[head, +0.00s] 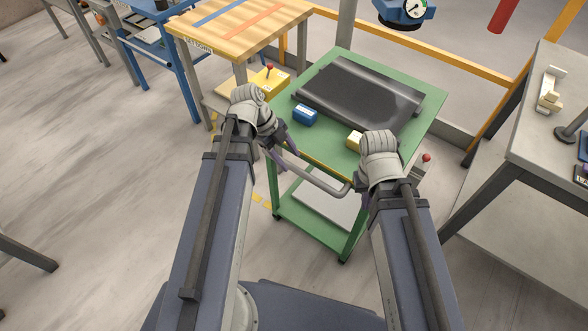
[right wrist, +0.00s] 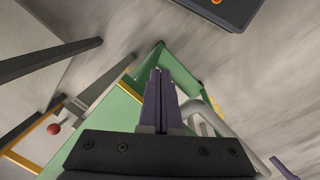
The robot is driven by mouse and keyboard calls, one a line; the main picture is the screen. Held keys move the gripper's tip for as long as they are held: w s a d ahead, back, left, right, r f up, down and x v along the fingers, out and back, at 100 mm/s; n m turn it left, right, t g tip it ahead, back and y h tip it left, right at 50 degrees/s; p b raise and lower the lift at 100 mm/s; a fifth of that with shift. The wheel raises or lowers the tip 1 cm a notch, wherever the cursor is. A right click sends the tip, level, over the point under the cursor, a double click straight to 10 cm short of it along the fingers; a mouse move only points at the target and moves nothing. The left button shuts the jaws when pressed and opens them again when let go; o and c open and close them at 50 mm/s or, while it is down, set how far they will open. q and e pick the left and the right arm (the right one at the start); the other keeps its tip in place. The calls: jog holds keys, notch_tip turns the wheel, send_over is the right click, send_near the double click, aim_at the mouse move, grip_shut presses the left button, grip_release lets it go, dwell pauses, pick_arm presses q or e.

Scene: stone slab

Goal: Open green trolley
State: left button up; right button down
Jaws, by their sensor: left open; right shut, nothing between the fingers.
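The green trolley (head: 332,136) stands ahead of me in the head view, with a bent grey handle bar (head: 312,178) along its near side. Its green frame (right wrist: 118,122) and the handle (right wrist: 208,116) also show in the right wrist view. My left gripper (head: 286,158) is open at the handle's left end; the wrist partly hides its fingers, and I cannot tell whether it touches the bar. My right gripper (right wrist: 160,98) is shut and empty, its purple fingers together beside the handle's right end. In the head view my right wrist mostly hides these fingers.
A wooden-topped table (head: 235,28) stands behind left, a grey table (head: 535,130) at right.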

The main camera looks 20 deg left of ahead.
aim_at(296, 168)
pick_arm(q)
jog(key=b+x, duration=0.3)
jog(key=x, duration=0.1)
jog(key=shift+f, duration=0.15)
jog(key=shift+c, duration=0.4)
grip_shut()
dwell(0.9)
